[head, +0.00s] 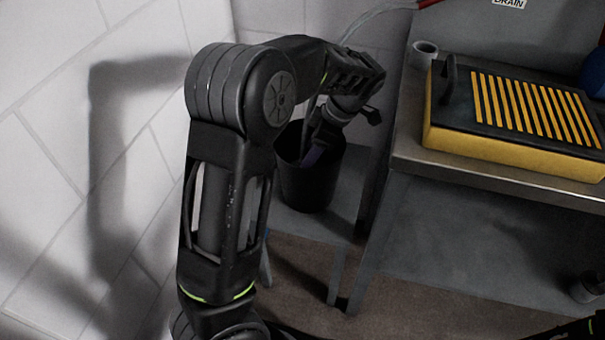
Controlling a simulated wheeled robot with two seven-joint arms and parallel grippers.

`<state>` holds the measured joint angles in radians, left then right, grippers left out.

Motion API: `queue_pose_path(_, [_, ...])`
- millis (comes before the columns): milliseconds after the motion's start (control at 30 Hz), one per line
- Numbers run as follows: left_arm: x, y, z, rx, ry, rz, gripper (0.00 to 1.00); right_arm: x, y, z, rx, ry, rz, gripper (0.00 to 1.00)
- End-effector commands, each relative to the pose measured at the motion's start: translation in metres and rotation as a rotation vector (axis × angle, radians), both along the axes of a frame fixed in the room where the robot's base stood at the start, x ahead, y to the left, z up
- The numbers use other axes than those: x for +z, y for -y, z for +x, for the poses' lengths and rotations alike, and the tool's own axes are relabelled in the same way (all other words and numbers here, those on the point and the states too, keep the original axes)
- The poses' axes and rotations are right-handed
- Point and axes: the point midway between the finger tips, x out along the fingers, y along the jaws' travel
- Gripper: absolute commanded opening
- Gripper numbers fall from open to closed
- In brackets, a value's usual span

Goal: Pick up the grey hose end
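My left gripper (338,125) is at the end of the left arm, above and partly over the mouth of a black bucket (308,190). Its fingers are small and dark, and I cannot make out whether they are open or shut, or whether anything is between them. A thin grey hose (375,17) runs from the top edge down to the left and passes behind my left arm. Its end is not clearly visible. A dark bluish part shows at the bucket's mouth, but I cannot tell what it is. My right gripper is out of view.
The bucket stands on a low grey stand (328,222) by the white tiled wall (60,120). To the right, a metal bench (409,155) holds a yellow box with a slatted black top (465,146) and a small grey ring-shaped object (423,51).

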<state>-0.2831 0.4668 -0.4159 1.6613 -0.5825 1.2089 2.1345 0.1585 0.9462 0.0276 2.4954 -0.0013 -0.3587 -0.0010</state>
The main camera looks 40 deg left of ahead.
Motion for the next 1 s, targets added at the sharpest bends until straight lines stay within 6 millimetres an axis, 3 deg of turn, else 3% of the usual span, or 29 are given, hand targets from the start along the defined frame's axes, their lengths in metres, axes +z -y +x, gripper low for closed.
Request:
queue_pose_path(367, [-0.006,-0.003,-0.001,0.001,0.001,0.000,0.56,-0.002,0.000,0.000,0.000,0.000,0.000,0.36])
queue_pose_path(733, [-0.049,-0.019,-0.007,0.002,0.000,0.000,0.56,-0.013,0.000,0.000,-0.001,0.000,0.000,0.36])
queue_pose_path(1000, [-0.053,-0.020,-0.007,0.000,0.002,0.000,0.56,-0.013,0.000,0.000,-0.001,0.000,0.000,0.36])
